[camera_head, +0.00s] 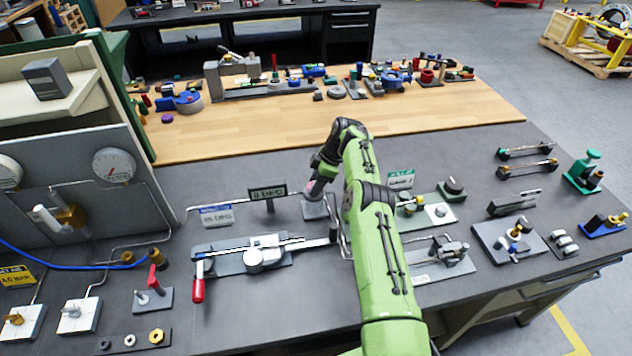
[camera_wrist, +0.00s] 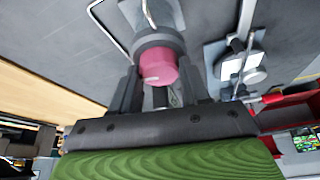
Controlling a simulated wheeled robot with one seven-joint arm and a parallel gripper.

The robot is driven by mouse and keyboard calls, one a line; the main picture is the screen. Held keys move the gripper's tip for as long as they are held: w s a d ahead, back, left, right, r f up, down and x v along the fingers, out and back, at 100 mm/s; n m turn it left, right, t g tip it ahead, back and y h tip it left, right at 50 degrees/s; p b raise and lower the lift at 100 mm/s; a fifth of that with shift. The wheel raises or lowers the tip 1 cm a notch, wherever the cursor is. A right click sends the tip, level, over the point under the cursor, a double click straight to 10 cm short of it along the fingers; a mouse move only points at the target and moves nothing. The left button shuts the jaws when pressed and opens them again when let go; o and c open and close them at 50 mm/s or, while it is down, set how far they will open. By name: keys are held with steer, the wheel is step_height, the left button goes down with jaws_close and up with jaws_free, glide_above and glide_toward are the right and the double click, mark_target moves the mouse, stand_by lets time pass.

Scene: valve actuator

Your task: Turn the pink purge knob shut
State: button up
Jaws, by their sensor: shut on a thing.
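The pink purge knob (camera_wrist: 158,66) sits on a grey round body in the wrist view, between my gripper's two dark fingers. My gripper (camera_wrist: 160,88) is shut on the knob, with one finger on each side. In the head view my gripper (camera_head: 314,188) reaches down at the small grey base plate (camera_head: 315,208) behind the long valve fixture. The knob's turn marks cannot be read.
A small display (camera_head: 267,193) stands just left of my gripper. A fixture with a red-handled lever (camera_head: 198,282) lies in front. A thin bent pipe (camera_head: 345,240) runs close by. More fixtures (camera_head: 430,210) stand right of my arm.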

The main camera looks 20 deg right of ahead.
stand_by(0.4)
steer(key=o, duration=1.1)
steer(key=shift+c, duration=0.2)
